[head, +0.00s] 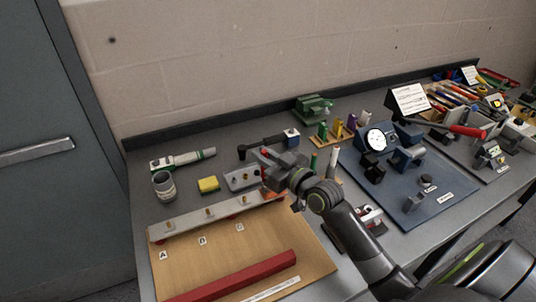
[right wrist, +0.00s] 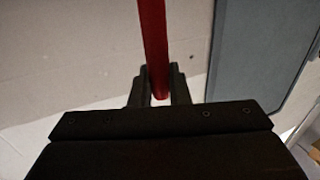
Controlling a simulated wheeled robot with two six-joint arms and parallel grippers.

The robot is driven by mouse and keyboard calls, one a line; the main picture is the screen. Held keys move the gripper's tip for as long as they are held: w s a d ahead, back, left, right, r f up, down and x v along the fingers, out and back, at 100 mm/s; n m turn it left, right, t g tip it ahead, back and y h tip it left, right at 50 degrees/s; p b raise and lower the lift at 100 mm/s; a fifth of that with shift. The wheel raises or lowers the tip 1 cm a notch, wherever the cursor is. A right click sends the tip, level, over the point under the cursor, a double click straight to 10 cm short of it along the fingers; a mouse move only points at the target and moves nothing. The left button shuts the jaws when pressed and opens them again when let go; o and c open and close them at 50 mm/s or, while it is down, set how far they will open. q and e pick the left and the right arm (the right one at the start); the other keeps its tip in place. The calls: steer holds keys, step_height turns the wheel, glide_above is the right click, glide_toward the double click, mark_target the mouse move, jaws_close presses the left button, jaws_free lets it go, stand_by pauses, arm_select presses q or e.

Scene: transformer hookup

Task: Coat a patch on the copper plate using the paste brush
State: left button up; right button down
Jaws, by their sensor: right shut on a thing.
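My right gripper (head: 266,166) reaches in from the lower right over the middle of the bench. It is shut on a thin red handle (right wrist: 154,45), which stands between the fingertips in the right wrist view. The handle looks like the paste brush's; its bristles cannot be made out. A long pale bar (head: 190,226) with brass studs lies below and left of the gripper, above labels A, B and C. Its right end is partly behind the gripper. I cannot tell for sure which piece is the copper plate. A grey jar (head: 164,188) stands at left. My left gripper is out of view.
A yellow sponge (head: 208,185) and a small grey block with studs (head: 240,179) lie near the gripper. A red bar (head: 232,279) lies on the wooden board (head: 205,260). A blue mat (head: 433,203) with a dial gauge (head: 377,139) is at right.

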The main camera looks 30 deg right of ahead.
steer(key=r+p, duration=0.1)
steer(key=r, duration=0.1)
steer(key=d+r+p, duration=0.1)
steer(key=r+p, duration=0.1)
steer(key=shift+d, duration=0.2)
stand_by(0.8)
stand_by(0.7)
steer(key=shift+s+a+f+b, duration=0.15)
steer(key=shift+s+f+b, duration=0.1)
steer(key=shift+f+b, duration=0.25)
steer(key=shift+s+a+f+b, duration=0.15)
steer(key=shift+s+f+b, duration=0.2)
steer(key=shift+f, duration=0.25)
steer(key=shift+s+a+f+b, duration=0.15)
steer(key=shift+s+f+b, duration=0.05)
steer(key=shift+f+b, duration=0.7)
steer(key=shift+f, duration=0.05)
steer(key=shift+d, duration=0.2)
